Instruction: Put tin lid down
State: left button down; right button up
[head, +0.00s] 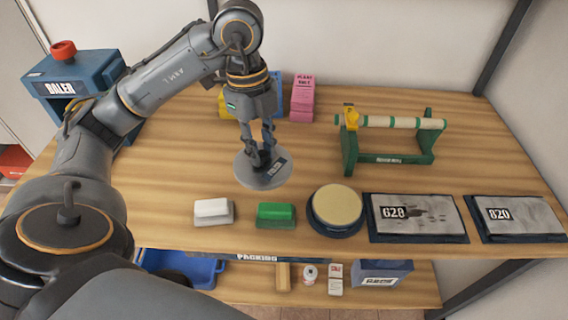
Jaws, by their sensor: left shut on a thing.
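The tin lid (248,181) is a flat grey disc with a small dark label on its right side. It is at the middle of the wooden table, behind the row of blocks. My left gripper (262,158) points down from above and is shut on the lid at its middle, hiding part of its top. I cannot tell whether the lid touches the table or hangs just above it. My right gripper is not in view.
A green roller stand (392,156) and pink box (302,98) stand behind. Bare table (170,165) lies left of the lid.

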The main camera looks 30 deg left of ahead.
pick_arm(q)
jog(key=n, duration=0.3)
jog(key=a+n, duration=0.1)
jog(key=n, duration=0.1)
jog(key=shift+s+t, duration=0.25)
jog(key=shift+t, duration=0.05)
jog(key=shift+a+n, duration=0.1)
jog(key=shift+n, duration=0.4)
jog(key=shift+w+f, duration=0.1)
jog(key=shift+w, duration=0.1)
jog(key=w+a+f, duration=0.1)
jog(key=w+f, duration=0.2)
jog(key=w, duration=0.1)
jog(key=w+a+f+p, duration=0.1)
jog(key=w+f, duration=0.2)
jog(key=w, duration=0.2)
jog(key=w+f+p, duration=0.1)
jog(key=w+f, duration=0.3)
jog(key=shift+w+a, duration=0.15)
jog(key=shift+a, duration=0.25)
notch_tip(320, 180, down, 2)
jog(key=shift+f+p, duration=0.15)
jog(key=shift+p, duration=0.45)
jog(key=shift+f, duration=0.3)
